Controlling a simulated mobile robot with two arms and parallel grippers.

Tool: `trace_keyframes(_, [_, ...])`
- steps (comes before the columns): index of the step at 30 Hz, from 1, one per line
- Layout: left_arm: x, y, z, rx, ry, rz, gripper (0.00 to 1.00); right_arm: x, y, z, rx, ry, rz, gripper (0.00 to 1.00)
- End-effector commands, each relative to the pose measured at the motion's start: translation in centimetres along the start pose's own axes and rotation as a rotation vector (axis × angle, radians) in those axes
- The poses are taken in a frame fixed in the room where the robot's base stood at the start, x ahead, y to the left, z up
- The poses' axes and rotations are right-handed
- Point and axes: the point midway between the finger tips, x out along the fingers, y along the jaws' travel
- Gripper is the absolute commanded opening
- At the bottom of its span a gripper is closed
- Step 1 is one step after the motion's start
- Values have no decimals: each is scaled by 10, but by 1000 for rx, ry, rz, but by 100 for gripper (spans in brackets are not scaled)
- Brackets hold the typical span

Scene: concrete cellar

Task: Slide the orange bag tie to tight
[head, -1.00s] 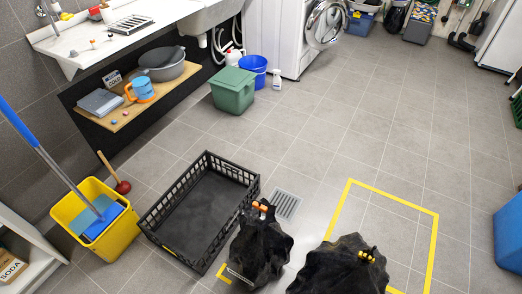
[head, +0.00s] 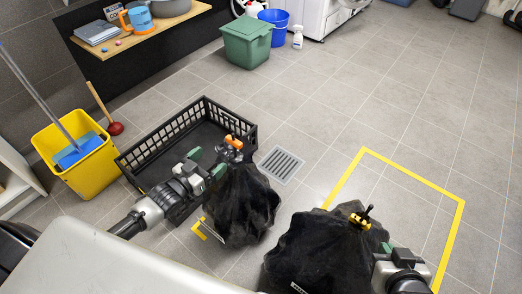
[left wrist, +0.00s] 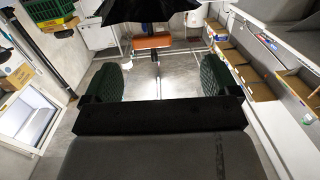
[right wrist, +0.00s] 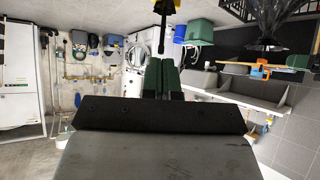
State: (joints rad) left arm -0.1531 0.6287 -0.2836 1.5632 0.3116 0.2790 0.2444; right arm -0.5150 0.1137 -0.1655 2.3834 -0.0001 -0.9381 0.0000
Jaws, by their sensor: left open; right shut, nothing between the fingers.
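The orange bag tie (head: 233,142) sits at the gathered top of a black bag (head: 243,205) beside the black crate. My left gripper (head: 208,163) is open just left of this tie. In the left wrist view the orange tie (left wrist: 152,41) shows beyond the spread green fingers, not between them. A second black bag (head: 315,255) to the right has a yellow tie (head: 360,219) at its top. My right gripper (head: 386,247) is shut and empty beside that bag's top.
The black crate (head: 150,158) stands behind my left gripper. A yellow bucket (head: 82,165) and a plunger (head: 115,128) are at left. A floor drain (head: 281,164) and yellow tape outline (head: 412,174) lie on the open tiles. A green bin (head: 247,45) stands behind.

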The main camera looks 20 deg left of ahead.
Motion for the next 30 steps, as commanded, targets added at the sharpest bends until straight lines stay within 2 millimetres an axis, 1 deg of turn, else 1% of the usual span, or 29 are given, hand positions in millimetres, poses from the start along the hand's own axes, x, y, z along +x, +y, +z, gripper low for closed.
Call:
trace_keyframes(3, [4,3,-8,-2,46,25,89,-10,0,-8,0,35,0,0])
trace_keyframes(8, [13,4,-13,-5,56,30,89,-12,-1,-18,-1,91,-3,0])
trace_keyframes(11, [26,4,-13,-5,56,29,89,-10,-3,-29,-1,170,-8,0])
trace_keyframes(14, [42,5,-13,-4,55,29,89,-9,-6,-44,-2,279,-15,0])
trace_keyframes(21, [81,6,-15,-3,54,28,89,-16,-12,-79,0,554,-31,0])
trace_keyframes(25, [96,6,-16,-4,53,28,89,-23,-15,-94,2,673,-39,0])
trace_keyframes(30, [108,7,-17,-4,52,28,89,-30,-17,-104,4,770,-44,0])
